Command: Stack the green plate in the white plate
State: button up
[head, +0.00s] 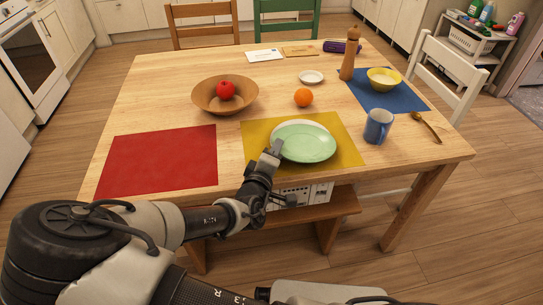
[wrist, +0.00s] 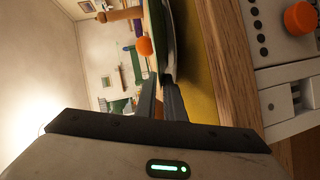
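The green plate (head: 308,143) is over the near part of the white plate (head: 301,124). Only the white plate's far rim shows as a pale crescent behind it. The rest of the white plate is hidden, and I cannot tell how far the two plates touch. My gripper (head: 275,149) is at the green plate's near left rim. In the wrist view, the fingers of my gripper (wrist: 161,80) are close together at the tips, with the edge of the green plate (wrist: 166,40) between them. The yellow placemat (head: 258,142) lies under the plates.
A wooden bowl (head: 205,97) with a red apple (head: 226,90) stands at the left. An orange (head: 303,97) is behind the plates. A blue mug (head: 378,126) stands to their right. The red placemat (head: 160,160) is bare.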

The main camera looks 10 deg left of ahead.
jog(key=shift+s+a+r, duration=0.1)
jog(key=shift+s+r, duration=0.1)
jog(key=shift+s, duration=0.15)
jog(key=p+v, duration=0.3)
jog(key=v, duration=0.8)
jog(key=shift+r, duration=0.25)
jog(key=shift+s, duration=0.15)
